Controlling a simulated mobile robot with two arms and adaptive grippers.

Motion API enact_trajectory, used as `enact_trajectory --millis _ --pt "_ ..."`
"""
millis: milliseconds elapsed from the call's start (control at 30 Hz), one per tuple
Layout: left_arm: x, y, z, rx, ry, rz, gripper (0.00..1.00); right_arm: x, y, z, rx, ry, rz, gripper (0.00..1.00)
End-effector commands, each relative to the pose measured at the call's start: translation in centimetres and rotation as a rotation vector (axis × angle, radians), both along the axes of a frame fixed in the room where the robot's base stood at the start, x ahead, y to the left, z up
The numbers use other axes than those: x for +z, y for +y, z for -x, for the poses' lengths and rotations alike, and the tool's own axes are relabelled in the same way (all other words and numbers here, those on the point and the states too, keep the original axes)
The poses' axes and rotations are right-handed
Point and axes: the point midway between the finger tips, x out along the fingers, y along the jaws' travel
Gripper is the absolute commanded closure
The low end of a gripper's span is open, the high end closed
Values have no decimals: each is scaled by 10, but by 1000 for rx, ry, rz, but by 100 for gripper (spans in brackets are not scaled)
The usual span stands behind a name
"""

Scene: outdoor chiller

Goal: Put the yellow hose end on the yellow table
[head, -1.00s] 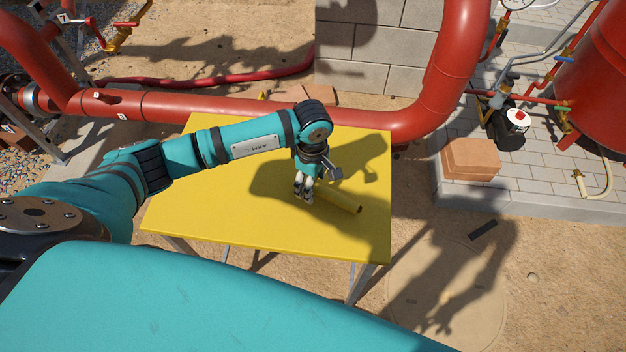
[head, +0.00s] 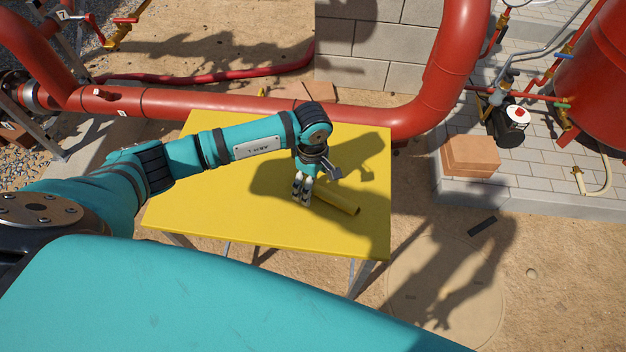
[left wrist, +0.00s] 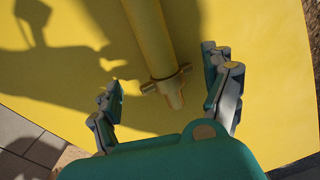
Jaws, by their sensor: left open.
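The yellow table (head: 215,205) stands in front of me in the head view. The yellow hose end (head: 338,201) lies on its top, right of my left gripper (head: 302,190), which partly hides it. In the left wrist view the hose end (left wrist: 160,55) is a yellow tube with a narrower tip and small side lugs. My left gripper (left wrist: 168,95) is open, with its fingers apart on either side of the tip. I see no finger touching the hose end. My right gripper is not in view.
A red pipe (head: 230,108) runs behind the table and bends up at the right. Orange bricks (head: 470,156) sit on a paved slab at the right. A grey block wall (head: 370,50) stands behind. Sandy ground right of the table is mostly free.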

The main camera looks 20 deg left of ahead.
Motion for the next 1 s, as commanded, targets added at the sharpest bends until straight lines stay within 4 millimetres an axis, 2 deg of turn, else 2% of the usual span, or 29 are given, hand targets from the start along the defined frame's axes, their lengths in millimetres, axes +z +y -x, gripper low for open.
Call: enact_trajectory --millis 167,400,600,800,1000 --pt "21 1 -2 -1 -5 0 17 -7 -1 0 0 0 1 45" --pt "73 1 -2 -2 -6 0 17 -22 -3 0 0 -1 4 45" --pt "107 2 -2 0 -4 1 17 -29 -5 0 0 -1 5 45" --pt "121 2 -1 0 -1 0 17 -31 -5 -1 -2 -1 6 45" --pt "122 2 -1 0 0 0 17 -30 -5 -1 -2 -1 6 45"
